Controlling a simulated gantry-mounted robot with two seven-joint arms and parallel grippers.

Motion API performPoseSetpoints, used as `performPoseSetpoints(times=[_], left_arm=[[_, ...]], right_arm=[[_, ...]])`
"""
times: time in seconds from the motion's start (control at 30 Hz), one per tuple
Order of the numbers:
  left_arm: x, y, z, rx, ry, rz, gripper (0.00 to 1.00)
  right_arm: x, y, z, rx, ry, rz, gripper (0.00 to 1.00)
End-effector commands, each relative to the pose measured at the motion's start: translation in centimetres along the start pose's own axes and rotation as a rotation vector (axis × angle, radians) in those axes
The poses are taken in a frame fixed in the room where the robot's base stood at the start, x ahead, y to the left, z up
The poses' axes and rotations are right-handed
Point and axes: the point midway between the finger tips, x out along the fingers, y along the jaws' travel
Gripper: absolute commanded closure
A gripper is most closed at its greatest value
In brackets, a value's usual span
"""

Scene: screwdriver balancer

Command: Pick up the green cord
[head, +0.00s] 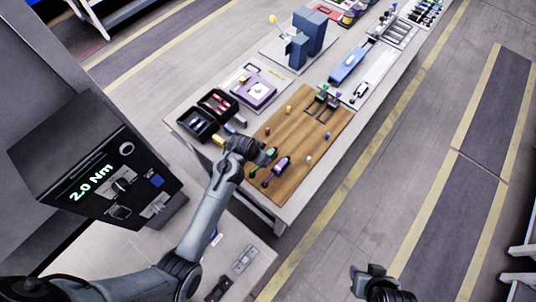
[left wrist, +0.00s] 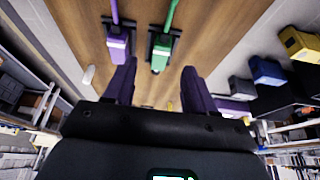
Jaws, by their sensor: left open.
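The green cord (head: 269,154) lies on a wooden board (head: 295,140), close beside my left gripper (head: 255,152). It also shows in the left wrist view (left wrist: 166,40), ending in a green block with a dark base. A purple cord (head: 279,166) lies alongside it, apart from it, and shows to its left in the left wrist view (left wrist: 117,38). My left gripper (left wrist: 159,68) is open and empty, its purple-tinted fingers pointing toward the cord ends. My right gripper (head: 372,273) hangs at the bottom right, away from the table; its jaws are not clear.
Small coloured pegs (head: 289,109) and a dark holder (head: 322,103) stand on the board. Black bins (head: 197,125) and a purple tray (head: 258,92) sit behind it on the table. A torque display box (head: 98,180) reading 2.0 Nm stands left of my arm.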

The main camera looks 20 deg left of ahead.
Motion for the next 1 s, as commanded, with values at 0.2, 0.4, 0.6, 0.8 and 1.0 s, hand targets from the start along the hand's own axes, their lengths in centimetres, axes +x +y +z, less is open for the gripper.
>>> performPoseSetpoints(times=[0.2,0.4,0.6,0.8,1.0], left_arm=[[1.2,-0.1,0.0,0.0,0.001,-0.001,0.45],[3.2,-0.1,-0.1,0.0,-0.001,0.0,0.45],[5.6,-0.1,-0.2,-0.001,0.0,0.0,0.45],[6.3,-0.1,-0.1,-0.001,0.001,-0.001,0.45],[6.3,-0.1,-0.1,-0.001,0.001,-0.001,0.49]], right_arm=[[0.1,0.1,-0.1,-0.001,0.002,0.002,0.57],[0.3,0.0,-0.1,0.001,0.005,0.0,0.57],[0.6,-0.1,-0.1,0.005,0.007,-0.003,0.57],[0.6,-0.2,-0.1,0.009,0.008,-0.005,0.57],[0.6,-0.2,-0.1,0.009,0.009,-0.006,0.57]])
